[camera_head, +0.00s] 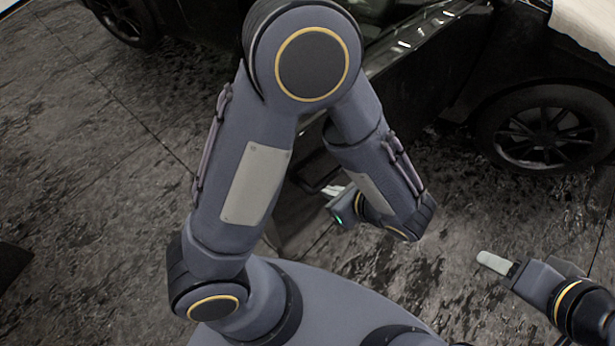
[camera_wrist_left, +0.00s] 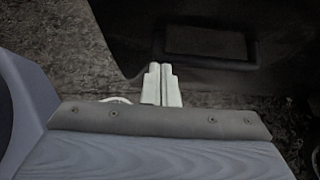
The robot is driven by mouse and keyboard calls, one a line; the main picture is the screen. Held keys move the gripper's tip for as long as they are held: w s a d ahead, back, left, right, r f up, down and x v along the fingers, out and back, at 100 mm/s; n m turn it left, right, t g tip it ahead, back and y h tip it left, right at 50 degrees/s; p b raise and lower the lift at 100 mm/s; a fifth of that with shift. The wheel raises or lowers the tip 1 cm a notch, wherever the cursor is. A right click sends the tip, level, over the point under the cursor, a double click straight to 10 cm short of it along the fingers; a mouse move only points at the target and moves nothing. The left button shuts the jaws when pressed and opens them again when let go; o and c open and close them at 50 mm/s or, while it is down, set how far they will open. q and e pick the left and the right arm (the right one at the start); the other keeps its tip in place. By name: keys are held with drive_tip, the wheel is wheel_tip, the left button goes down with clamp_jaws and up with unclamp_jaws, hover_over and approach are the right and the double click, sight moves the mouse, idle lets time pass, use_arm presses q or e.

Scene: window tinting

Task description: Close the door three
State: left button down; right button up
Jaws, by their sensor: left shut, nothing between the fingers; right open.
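A dark car door (camera_head: 425,75) stands behind and partly under my left arm in the head view. Much of it is hidden by the arm, and I cannot tell how far it stands open. In the left wrist view, a dark panel (camera_wrist_left: 225,85) with a framed recess fills the upper right. My left gripper (camera_head: 333,190) is shut and empty, low beside the dark door. Its pale fingers (camera_wrist_left: 163,85) lie together in front of the panel's lower left part; I cannot tell whether they touch it. My right gripper (camera_head: 495,262) is open and empty above the floor at lower right.
A dark car's wheel (camera_head: 545,135) is at the right, with a white cover (camera_head: 585,28) above it. Another wheel (camera_head: 125,15) is at the top left. The mottled grey floor (camera_head: 90,150) is clear at left, apart from a dark object (camera_head: 12,268) at the edge.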

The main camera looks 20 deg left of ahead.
sight(299, 178)
use_arm(q)
drive_tip(key=x, duration=0.5)
drive_tip(key=shift+a+f, duration=0.15)
drive_tip(key=shift+a, duration=0.15)
drive_tip(key=shift+w+a+p, duration=0.25)
drive_tip(key=shift+a+p, duration=0.05)
drive_tip(key=shift+a, duration=0.2)
drive_tip(key=shift+w+a+p, duration=0.25)
drive_tip(key=shift+a, duration=0.3)
drive_tip(key=shift+w+a+f, duration=0.2)
drive_tip(key=shift+w+a, duration=0.05)
drive_tip(key=shift+a, duration=0.3)
